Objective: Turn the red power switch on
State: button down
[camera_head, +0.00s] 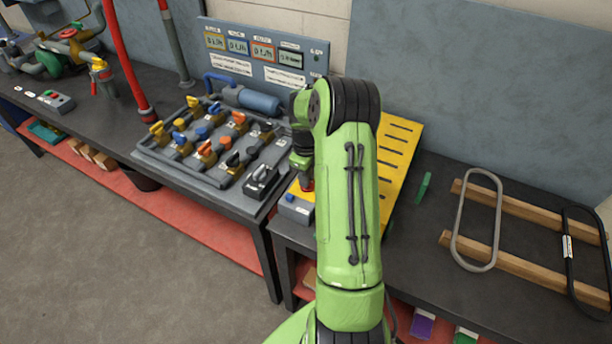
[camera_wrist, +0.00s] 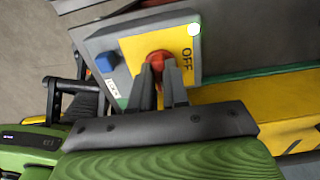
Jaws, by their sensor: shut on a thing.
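The red power switch (camera_wrist: 159,60) is a red knob on a yellow plate (camera_wrist: 133,48) of a grey box, with the word OFF readable on the plate in the wrist view. My gripper (camera_wrist: 160,75) has its two dark fingers closed on either side of the red knob. In the head view the red of the knob shows (camera_head: 307,185) just under my gripper (camera_head: 304,176), partly hidden by it. The grey switch box (camera_head: 294,208) is mostly behind my arm. A blue button (camera_wrist: 106,62) and a white round spot (camera_wrist: 194,28) are on the box. The knob's exact angle is unclear.
A valve board (camera_head: 190,172) with several coloured handles lies to the left. Two loops, one grey (camera_head: 455,232) and one black (camera_head: 568,262), lie on wooden rails at the right.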

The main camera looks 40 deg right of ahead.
jog(key=c, duration=1.1)
grip_release()
notch_tip(320, 180, up, 16)
jog(key=shift+f+p, duration=0.1)
jog(key=shift+p, duration=1.15)
